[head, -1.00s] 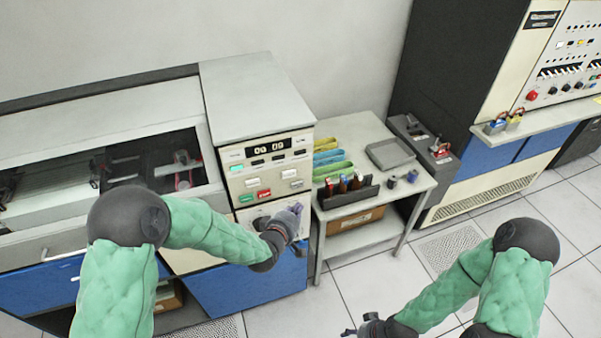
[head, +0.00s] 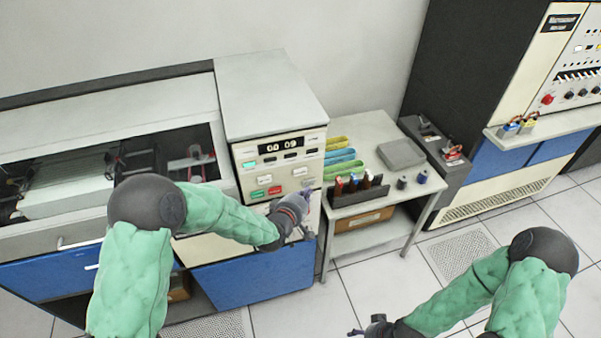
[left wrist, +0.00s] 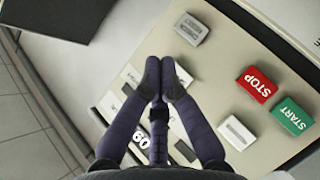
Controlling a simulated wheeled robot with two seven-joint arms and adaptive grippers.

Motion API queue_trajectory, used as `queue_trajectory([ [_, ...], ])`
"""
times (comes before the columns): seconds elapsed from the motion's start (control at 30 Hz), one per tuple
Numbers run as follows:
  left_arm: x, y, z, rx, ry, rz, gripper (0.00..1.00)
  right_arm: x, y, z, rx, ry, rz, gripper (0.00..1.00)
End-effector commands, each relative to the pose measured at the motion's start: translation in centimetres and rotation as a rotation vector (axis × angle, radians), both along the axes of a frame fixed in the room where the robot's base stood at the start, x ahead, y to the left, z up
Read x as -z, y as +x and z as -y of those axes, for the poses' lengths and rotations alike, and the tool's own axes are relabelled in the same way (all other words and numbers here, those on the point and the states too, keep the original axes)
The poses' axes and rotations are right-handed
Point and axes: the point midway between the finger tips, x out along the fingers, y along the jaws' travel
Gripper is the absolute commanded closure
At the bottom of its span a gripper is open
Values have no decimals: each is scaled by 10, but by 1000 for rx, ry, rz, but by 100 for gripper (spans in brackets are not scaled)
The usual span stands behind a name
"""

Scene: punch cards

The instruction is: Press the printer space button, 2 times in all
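The printer's cream control panel (head: 249,163) carries a dark readout, white buttons, and red and green buttons. My left gripper (head: 308,193) is in front of the panel's lower right part. In the left wrist view my left gripper (left wrist: 162,75) has its dark fingertips together, over the panel face, holding nothing visible. Around it show a red STOP button (left wrist: 258,84), a green START button (left wrist: 295,116) and white buttons (left wrist: 237,133). Which is the printer space button I cannot read; the fingers partly hide some labels. Contact cannot be told. My right gripper (head: 364,331) is low, far from the panel.
A small table (head: 363,127) beside the printer bears coloured trays, a dark rack (head: 357,193) and a grey tray (head: 401,154). A tall console (head: 462,70) stands at the right. The tiled floor in front is clear.

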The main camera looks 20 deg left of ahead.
Motion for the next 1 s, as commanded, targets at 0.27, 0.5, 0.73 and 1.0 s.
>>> queue_trajectory([
  [0.27,3,28,-19,-1,0,0,100,7,0,0,0,0,0,36],
  [0.5,1,39,-27,0,0,0,100,13,0,0,0,0,0,36],
  [0.73,0,41,-28,1,0,-1,100,13,0,0,0,0,0,36],
  [1.0,0,41,-28,1,0,-1,100,13,0,0,0,0,0,36],
])
